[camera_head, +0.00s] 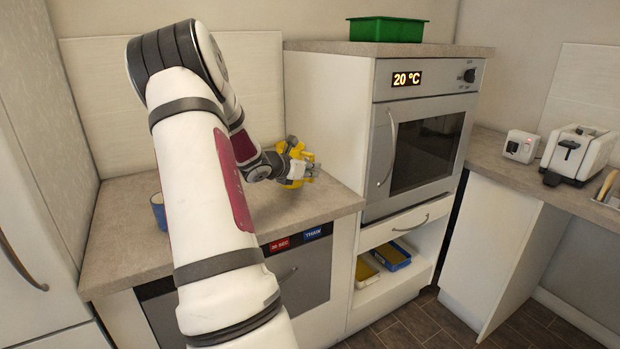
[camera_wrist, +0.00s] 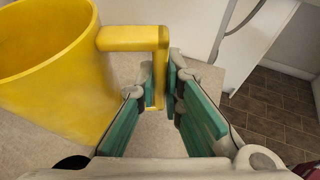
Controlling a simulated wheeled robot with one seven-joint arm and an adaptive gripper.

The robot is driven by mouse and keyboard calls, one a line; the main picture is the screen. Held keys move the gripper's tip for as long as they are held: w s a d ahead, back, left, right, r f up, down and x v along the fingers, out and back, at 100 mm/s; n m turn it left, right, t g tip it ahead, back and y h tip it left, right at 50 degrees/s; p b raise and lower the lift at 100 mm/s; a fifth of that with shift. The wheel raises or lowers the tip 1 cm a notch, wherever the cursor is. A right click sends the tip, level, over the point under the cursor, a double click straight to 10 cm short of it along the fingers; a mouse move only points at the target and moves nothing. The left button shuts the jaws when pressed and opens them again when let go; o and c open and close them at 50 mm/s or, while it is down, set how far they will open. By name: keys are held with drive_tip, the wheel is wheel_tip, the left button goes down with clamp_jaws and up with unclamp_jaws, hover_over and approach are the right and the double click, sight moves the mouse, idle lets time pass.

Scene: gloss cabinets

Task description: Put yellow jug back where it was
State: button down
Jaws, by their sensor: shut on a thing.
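The yellow jug (camera_head: 293,163) is at the right end of the left counter, close to the oven cabinet, partly hidden by my gripper (camera_head: 300,171). In the wrist view the jug (camera_wrist: 60,75) stands upright with its open top toward the camera, at the left. Its handle runs down between the green-padded fingers of my gripper (camera_wrist: 167,88), which is shut on it. The jug appears at or just above the counter (camera_head: 120,240); I cannot tell whether it touches.
A blue cup (camera_head: 159,212) stands on the counter left of my arm. The tall oven cabinet (camera_head: 345,110) bounds the counter on the right, with a green bin (camera_head: 387,29) on top. Counter in front of the jug is clear.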

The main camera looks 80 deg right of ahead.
sight(309, 178)
drive_tip(key=shift+w+d, duration=0.25)
drive_tip(key=shift+d, duration=0.25)
drive_tip(key=shift+f, duration=1.75)
drive_tip(key=shift+f, duration=0.2)
drive_tip(key=c, duration=1.7)
unclamp_jaws()
drive_tip(key=shift+r, duration=0.25)
drive_tip(key=v, duration=1.2)
drive_tip(key=shift+w+f, duration=0.1)
drive_tip(key=shift+f, duration=0.05)
